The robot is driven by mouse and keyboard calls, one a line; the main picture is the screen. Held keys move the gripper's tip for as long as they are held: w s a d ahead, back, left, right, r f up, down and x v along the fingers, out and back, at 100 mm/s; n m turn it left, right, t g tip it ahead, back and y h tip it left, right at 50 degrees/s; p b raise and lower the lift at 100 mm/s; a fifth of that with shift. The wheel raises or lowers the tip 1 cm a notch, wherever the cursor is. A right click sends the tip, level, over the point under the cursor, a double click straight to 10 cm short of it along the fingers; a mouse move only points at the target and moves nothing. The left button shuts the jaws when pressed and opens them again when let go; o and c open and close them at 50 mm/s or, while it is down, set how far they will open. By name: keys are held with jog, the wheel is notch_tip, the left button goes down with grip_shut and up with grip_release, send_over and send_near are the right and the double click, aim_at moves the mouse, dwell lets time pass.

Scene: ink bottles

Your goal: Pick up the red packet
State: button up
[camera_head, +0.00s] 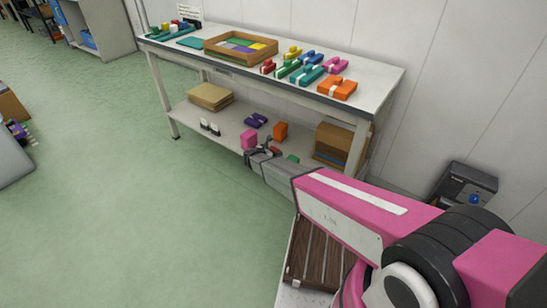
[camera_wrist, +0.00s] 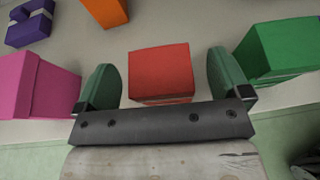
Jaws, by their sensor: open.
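The red packet (camera_wrist: 161,73) is a box-shaped block on the lower shelf in the wrist view. My gripper (camera_wrist: 163,84) is open, with one green finger on each side of the packet and visible gaps between them. Whether the fingertips reach down beside its sides is hard to tell. In the head view my gripper (camera_head: 262,151) reaches to the lower shelf's front edge, and a small part of the red packet (camera_head: 275,151) shows by it. A smaller red piece (camera_head: 267,67) lies on the table top.
A pink box (camera_wrist: 36,86) stands left of my gripper and a green box (camera_wrist: 281,50) close on its right. An orange box (camera_wrist: 105,11) and a purple packet (camera_wrist: 30,22) lie farther back. The table top (camera_head: 380,76) is above the shelf.

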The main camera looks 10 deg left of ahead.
jog(key=shift+w+d+f, duration=0.25)
jog(key=shift+w, duration=0.25)
jog(key=shift+c, duration=0.3)
jog(key=c, duration=1)
jog(key=shift+o, duration=0.2)
jog(key=shift+r, duration=0.1)
